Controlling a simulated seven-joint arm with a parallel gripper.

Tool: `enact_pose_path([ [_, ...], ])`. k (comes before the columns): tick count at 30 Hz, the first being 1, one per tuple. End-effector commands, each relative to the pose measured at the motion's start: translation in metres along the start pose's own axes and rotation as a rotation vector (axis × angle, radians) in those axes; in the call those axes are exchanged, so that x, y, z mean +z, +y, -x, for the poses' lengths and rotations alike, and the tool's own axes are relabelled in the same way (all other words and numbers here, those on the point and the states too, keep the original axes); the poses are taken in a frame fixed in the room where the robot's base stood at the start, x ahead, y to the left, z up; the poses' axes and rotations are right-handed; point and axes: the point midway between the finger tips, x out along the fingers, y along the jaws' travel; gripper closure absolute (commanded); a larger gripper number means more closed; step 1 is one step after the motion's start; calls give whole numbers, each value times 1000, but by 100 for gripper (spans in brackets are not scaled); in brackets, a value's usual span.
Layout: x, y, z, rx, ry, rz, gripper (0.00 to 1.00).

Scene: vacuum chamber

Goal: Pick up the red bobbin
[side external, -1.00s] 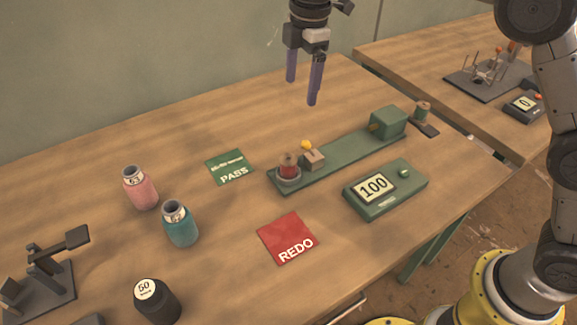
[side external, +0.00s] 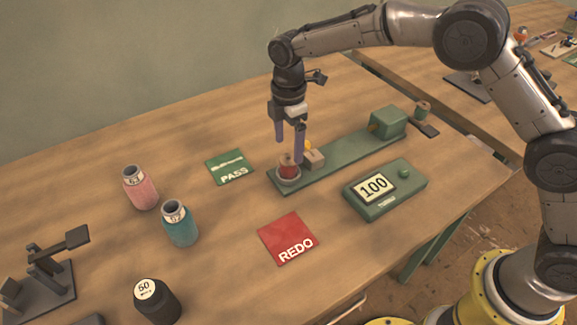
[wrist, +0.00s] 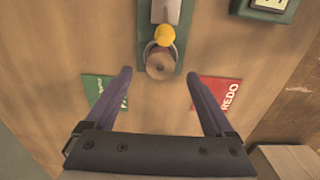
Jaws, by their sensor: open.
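The red bobbin (side external: 287,171) stands upright in a round grey holder (side external: 288,181) at the left end of a long green base. In the wrist view I see mostly the bobbin's round wooden top (wrist: 159,66). My gripper (side external: 289,151), with two purple fingers, is open and empty, pointing down just above the bobbin. In the wrist view the bobbin appears between the fingertips (wrist: 158,73), clear of both, slightly toward the top of the picture. One finger partly covers the space behind the bobbin in the side view.
A yellow knob (wrist: 165,35) and tan block (side external: 314,158) stand close to the bobbin. The green PASS card (side external: 230,167) and red REDO card (side external: 288,238) lie flat on either side. A green readout box (side external: 385,190) and teal bottle (side external: 180,224) stand nearby.

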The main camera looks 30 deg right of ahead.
Motion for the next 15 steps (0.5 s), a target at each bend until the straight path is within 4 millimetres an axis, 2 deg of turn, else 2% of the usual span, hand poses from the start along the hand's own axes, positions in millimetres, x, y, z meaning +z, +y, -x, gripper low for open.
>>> enact_pose_path([
  [3,0,-1,-20,-6,-2,0,12],
  [7,0,-1,-36,-4,-2,0,12],
  [15,0,-1,-44,-2,-1,0,12],
])
